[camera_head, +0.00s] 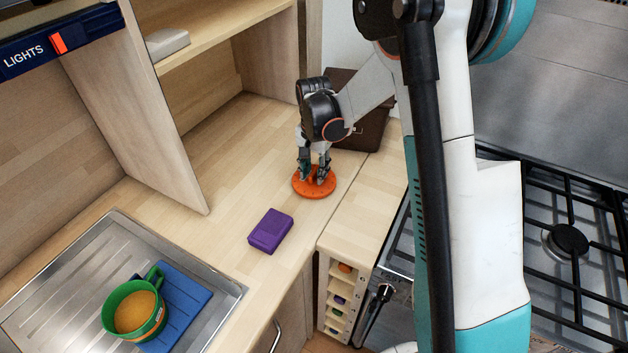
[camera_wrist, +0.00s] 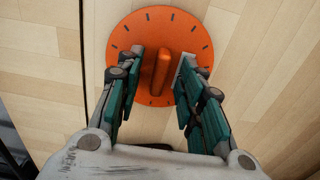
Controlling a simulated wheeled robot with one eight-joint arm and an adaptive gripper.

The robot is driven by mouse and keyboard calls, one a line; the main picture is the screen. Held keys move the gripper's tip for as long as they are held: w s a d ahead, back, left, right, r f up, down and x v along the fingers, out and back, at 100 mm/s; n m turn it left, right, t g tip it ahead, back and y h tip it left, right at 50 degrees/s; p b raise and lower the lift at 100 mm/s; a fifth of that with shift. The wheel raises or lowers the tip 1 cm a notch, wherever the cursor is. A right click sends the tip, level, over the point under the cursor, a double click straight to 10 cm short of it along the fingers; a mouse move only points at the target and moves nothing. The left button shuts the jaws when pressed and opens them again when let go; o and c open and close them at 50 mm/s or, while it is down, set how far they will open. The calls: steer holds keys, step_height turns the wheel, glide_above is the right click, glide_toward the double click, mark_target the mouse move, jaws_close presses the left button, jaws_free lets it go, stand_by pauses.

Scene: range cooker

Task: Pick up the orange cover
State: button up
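The orange cover (camera_head: 313,190) is a flat round disc lying on the wooden counter. In the wrist view the orange cover (camera_wrist: 160,28) shows dark tick marks round its edge and a raised bar handle (camera_wrist: 160,73) across its middle. My gripper (camera_head: 317,178) points down over the cover. In the wrist view my gripper (camera_wrist: 160,62) has one finger on each side of the bar handle, with gaps visible between the handle and both fingers. The gripper is open and holds nothing. Whether the fingertips touch the disc I cannot tell.
A purple block (camera_head: 270,231) lies on the counter in front of the cover. A dark brown box (camera_head: 363,125) stands close behind my gripper. A green cup (camera_head: 134,311) sits on a blue mat (camera_head: 187,300) by the sink at left. The gas hob (camera_head: 570,245) is at right.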

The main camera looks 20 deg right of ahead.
jaws_close()
steer(key=shift+r, duration=0.1)
